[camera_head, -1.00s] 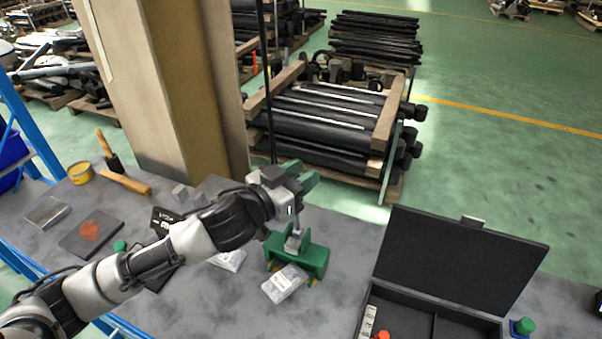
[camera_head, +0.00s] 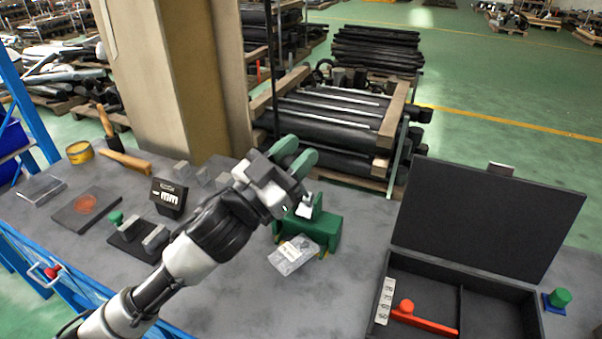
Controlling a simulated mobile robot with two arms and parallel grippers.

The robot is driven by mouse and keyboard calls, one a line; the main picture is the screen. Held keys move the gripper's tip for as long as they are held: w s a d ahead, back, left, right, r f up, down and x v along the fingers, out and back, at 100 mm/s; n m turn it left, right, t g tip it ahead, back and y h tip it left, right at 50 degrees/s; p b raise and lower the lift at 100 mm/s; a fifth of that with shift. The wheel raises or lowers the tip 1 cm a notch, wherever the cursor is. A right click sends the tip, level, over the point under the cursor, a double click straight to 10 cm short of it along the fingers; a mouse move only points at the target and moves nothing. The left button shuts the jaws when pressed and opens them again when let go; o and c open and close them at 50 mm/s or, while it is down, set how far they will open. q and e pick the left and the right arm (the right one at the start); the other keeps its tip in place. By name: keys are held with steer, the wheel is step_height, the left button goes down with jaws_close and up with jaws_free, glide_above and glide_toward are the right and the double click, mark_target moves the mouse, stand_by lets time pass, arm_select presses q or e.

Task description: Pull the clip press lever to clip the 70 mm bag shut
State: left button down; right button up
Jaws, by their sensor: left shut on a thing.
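The green clip press (camera_head: 322,229) stands on the grey bench right of centre. A pale, labelled bag (camera_head: 293,254) lies at its front side; whether a clip is on it is too small to tell. My left gripper (camera_head: 282,172) is shut just above and left of the press, at the lever. A short grey piece of the lever (camera_head: 312,208) shows above the press body. Rounded green parts (camera_head: 301,161) show beside the fingers. The gripper and wrist hide most of the lever and the grip on it. My right gripper is not in view.
An open black case (camera_head: 470,262) with a red tool (camera_head: 424,319) stands at right. A black box (camera_head: 169,196), a dark plate (camera_head: 88,211), a mallet (camera_head: 123,160) and a yellow tin (camera_head: 79,152) lie at left. A pillar (camera_head: 180,90) rises behind the bench.

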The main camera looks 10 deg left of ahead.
arm_select(q)
steer(key=s+f+m+t+h+b, duration=0.1)
steer(key=s+f+m+h+b, duration=0.1)
steer(key=s+f+b, duration=0.2)
steer(key=shift+s+a+b, duration=0.45)
steer(key=shift+s+b, duration=0.1)
steer(key=shift+b, duration=0.45)
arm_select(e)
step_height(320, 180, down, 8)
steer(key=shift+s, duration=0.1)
arm_select(q)
steer(key=c, duration=0.8)
jaws_free()
steer(key=shift+s, duration=0.15)
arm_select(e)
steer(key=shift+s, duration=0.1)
